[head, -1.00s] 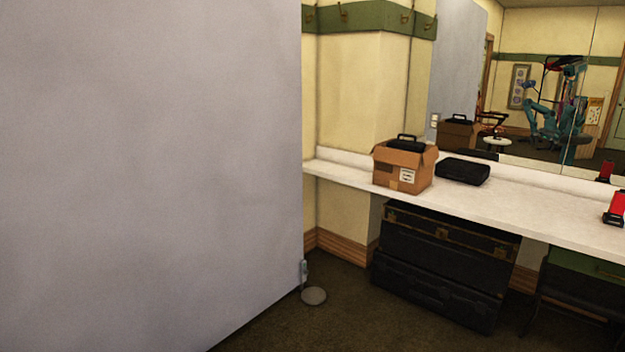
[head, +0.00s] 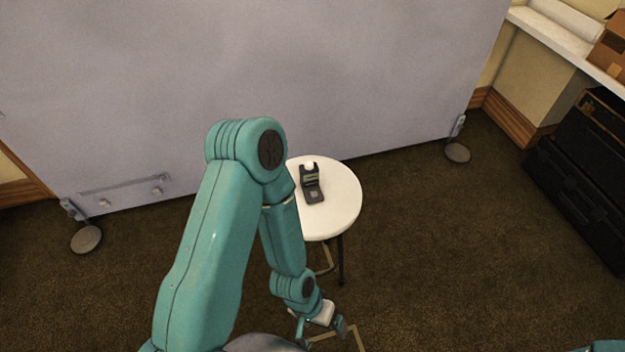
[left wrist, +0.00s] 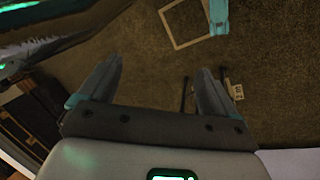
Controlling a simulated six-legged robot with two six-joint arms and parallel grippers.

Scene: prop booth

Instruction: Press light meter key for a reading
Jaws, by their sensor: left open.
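The light meter (head: 312,187) is a small dark device lying on a round white-topped table (head: 341,212) in the head view. It has a white dome at its far end, a greenish display in the middle and a pale square key (head: 316,195) at its near end. My left gripper (head: 321,331) hangs low, on the near side of the table and apart from it. In the left wrist view its two fingers (left wrist: 160,66) are spread with nothing between them. The meter cannot be made out in that view. My right gripper is not in view.
A large grey panel (head: 330,70) on round feet (head: 458,152) stands behind the table. Black cases (head: 585,175) sit under a white counter (head: 560,42) at the right. A pale square outline (left wrist: 188,20) shows on the brown floor. The carpet right of the table is clear.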

